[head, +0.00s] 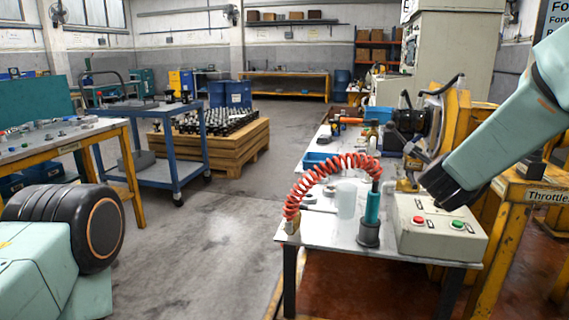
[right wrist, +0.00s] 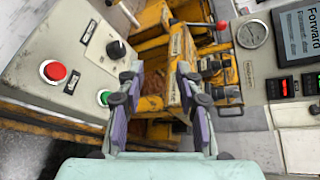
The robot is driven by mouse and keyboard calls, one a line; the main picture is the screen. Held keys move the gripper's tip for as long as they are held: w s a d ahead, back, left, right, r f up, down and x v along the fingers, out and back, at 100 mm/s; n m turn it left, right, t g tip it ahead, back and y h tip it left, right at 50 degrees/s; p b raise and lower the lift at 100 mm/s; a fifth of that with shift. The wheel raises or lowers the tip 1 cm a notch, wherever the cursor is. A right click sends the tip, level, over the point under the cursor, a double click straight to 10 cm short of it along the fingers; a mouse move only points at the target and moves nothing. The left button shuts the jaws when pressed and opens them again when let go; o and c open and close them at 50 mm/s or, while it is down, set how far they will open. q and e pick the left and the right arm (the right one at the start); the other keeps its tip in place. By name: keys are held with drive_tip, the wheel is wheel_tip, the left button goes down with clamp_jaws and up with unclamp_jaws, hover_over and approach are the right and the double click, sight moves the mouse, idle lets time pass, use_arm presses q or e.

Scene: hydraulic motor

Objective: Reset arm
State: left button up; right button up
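My right arm comes in from the right in the head view. Its gripper (head: 415,162) is over the back of a grey control box (head: 425,241) on the white bench. In the right wrist view the two fingers (right wrist: 159,80) stand apart with nothing between them. The control box shows there at the left (right wrist: 72,40), with a red button (right wrist: 53,71), a green button (right wrist: 104,97) and a black knob (right wrist: 116,49). My left gripper is not in view; part of my left arm seems to show at the lower left of the head view.
A red coiled hose (head: 325,165) and a teal-handled tool (head: 372,208) stand on the bench (head: 325,231). Yellow framework (head: 500,230) is at the right. A gauge (right wrist: 252,34) and screen panel are right of the gripper. The floor (head: 200,225) left of the bench is clear.

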drive_tip(key=s+a+f+n+g+y+p, duration=0.1)
drive_tip(key=s+a+f+n+g+y, duration=0.3)
drive_tip(key=s+f+n, duration=0.7)
drive_tip(key=s+a+f+n+g+y+p, duration=0.15)
drive_tip(key=s+a+f+n, duration=0.55)
drive_tip(key=f+n, duration=0.7)
drive_tip(key=s+a+f+n+g+y+p, duration=0.1)
drive_tip(key=s+f+g, duration=0.1)
drive_tip(key=s, duration=0.8)
drive_tip(key=s+a+f+n+g+y+p, duration=0.1)
drive_tip(key=s+f, duration=0.3)
drive_tip(key=s, duration=0.6)
drive_tip(key=s+a+f+n+g+y+p, duration=0.1)
drive_tip(key=s+f+n+g, duration=0.1)
drive_tip(key=s, duration=0.8)
wheel_tip(320, 180, down, 2)
drive_tip(key=shift+n+g+p, duration=0.4)
drive_tip(key=shift+g, duration=0.45)
drive_tip(key=shift+s, duration=0.1)
